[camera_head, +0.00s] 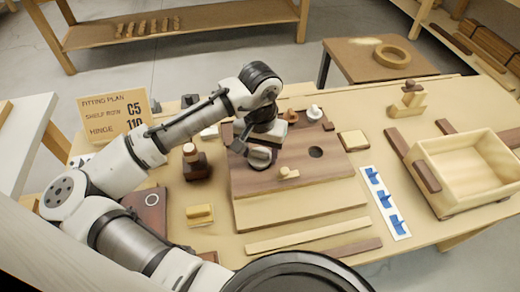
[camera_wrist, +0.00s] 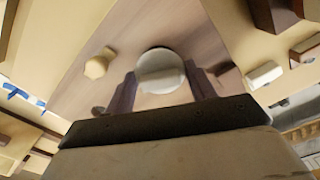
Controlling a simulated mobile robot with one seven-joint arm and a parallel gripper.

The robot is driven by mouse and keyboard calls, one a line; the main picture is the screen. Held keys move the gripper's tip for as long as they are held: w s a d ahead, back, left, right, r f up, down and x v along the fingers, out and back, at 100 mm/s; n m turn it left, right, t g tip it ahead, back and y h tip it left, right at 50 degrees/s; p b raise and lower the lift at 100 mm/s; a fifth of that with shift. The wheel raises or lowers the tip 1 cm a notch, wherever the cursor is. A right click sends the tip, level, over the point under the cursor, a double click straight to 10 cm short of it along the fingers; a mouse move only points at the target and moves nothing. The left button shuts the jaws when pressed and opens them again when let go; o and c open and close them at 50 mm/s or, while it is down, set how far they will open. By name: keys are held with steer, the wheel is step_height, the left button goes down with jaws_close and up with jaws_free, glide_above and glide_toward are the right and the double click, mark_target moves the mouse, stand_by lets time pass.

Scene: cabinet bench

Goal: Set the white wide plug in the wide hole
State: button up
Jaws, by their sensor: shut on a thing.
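My gripper (camera_head: 260,146) is over the left part of the brown wooden board (camera_head: 245,181), shut on a white round plug (camera_head: 260,158). In the wrist view the plug (camera_wrist: 160,69) shows as a pale disc between the two dark fingers. Whether its lower end is in the board, resting on it or just above it is hidden. A dark round hole (camera_head: 316,152) lies open and empty in the board, to the right of my gripper. Another white knobbed piece (camera_head: 314,112) stands at the board's far edge.
A small wooden knob (camera_head: 288,173) stands on the board in front of my gripper; it also shows in the wrist view (camera_wrist: 98,65). A dark block with a knob (camera_head: 195,163) is left of the board. A wooden crate (camera_head: 446,192) stands at the right.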

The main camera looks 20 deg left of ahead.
steer(key=shift+f, duration=0.5)
steer(key=o, duration=1.3)
steer(key=shift+c, duration=0.2)
steer(key=shift+r+p, duration=3.25)
steer(key=shift+r, duration=0.55)
